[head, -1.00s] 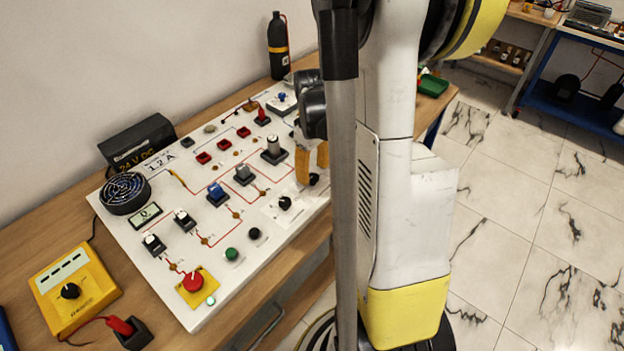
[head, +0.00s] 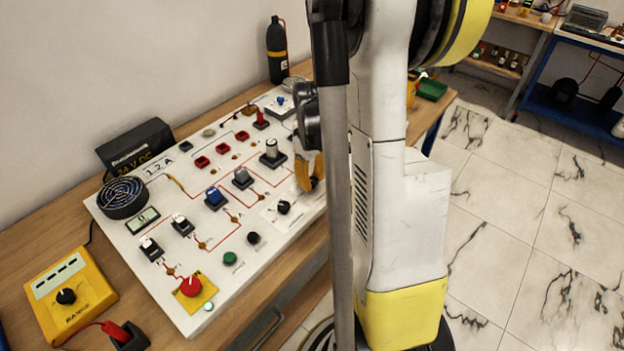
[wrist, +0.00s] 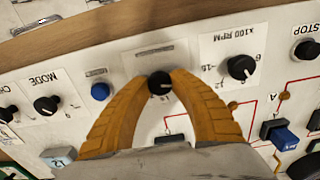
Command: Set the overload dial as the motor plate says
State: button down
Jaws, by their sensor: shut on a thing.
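The white plate reading "1.2 A" (head: 160,166) stands at the back of the panel, beside the fan. My gripper (wrist: 160,80) has its orange fingers closed around a small black dial (wrist: 159,84) in the wrist view. The dial has a white pointer mark; the scale by it is mostly hidden by my fingers and its name is too small to read. In the head view my gripper (head: 309,172) is at the panel's right side, and the dial is hidden behind the fingers.
A "x100 RPM" dial (wrist: 241,67) sits close beside the held one. A blue button (wrist: 100,91) and a MODE dial (wrist: 46,105) are on the other side. The panel (head: 150,272) also carries switches, sockets and a red stop button (head: 191,286).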

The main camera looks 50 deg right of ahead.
aim_at(312, 180)
jog(key=m, duration=0.3)
jog(key=shift+m, duration=2.2)
jog(key=c, duration=1.1)
grip_release()
jog(key=shift+o, duration=0.2)
notch_tip(312, 180, up, 12)
